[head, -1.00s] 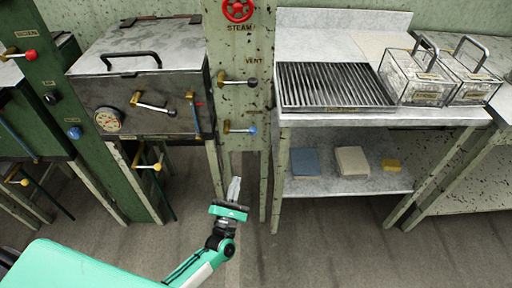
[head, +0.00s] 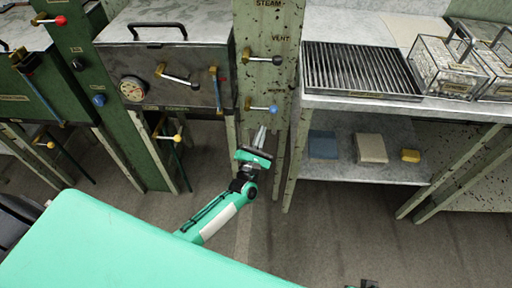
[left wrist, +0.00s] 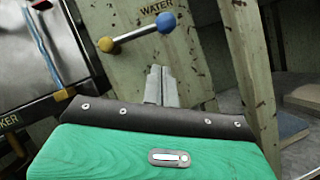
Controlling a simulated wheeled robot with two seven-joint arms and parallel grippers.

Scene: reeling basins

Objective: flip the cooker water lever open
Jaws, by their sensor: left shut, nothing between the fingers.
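The water lever (head: 261,106) is on the green post right of the cooker (head: 165,65). It has a brass pivot at its left end and a blue ball at its right end, and lies nearly level. In the left wrist view the same lever (left wrist: 137,35) slants up to the right under the label WATER. My left gripper (head: 261,130) is just below the lever, fingers pointing up, shut and empty. Its fingertips (left wrist: 160,70) show below the blue ball in the left wrist view, with a gap between.
A dark-knobbed vent lever (head: 263,60) sits above on the same post. Another lever (head: 177,75) and a gauge (head: 132,89) are on the cooker front. A table with a grill (head: 360,70) stands to the right. Open floor lies below.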

